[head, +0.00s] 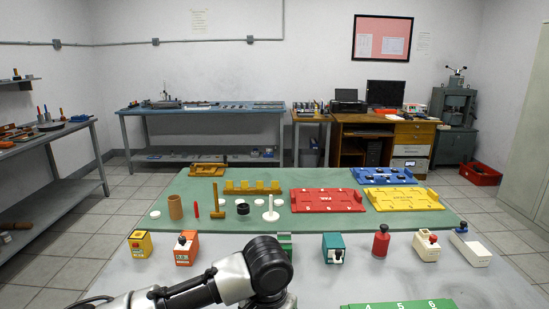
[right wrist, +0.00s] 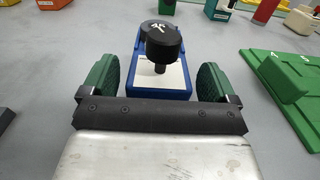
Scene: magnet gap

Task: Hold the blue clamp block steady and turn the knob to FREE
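The blue clamp block (right wrist: 130,81) has a pale top plate and stands on the grey table in the right wrist view. A black knob (right wrist: 163,46) with a white mark rises from it on a short stem. No FREE label is readable. My right gripper (right wrist: 155,86) is open, with its green-padded fingers on either side of the block's near end. Gaps show between the pads and the block. In the head view an arm of mine covers the middle front of the table, and I cannot make out the block there. My left gripper shows in neither view.
A green numbered tray (head: 400,305) lies to the right of the block. A row of small devices stands behind, among them a teal one (head: 333,248) and a red one (head: 381,245). A green mat (head: 400,222) beyond holds red, yellow and blue trays.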

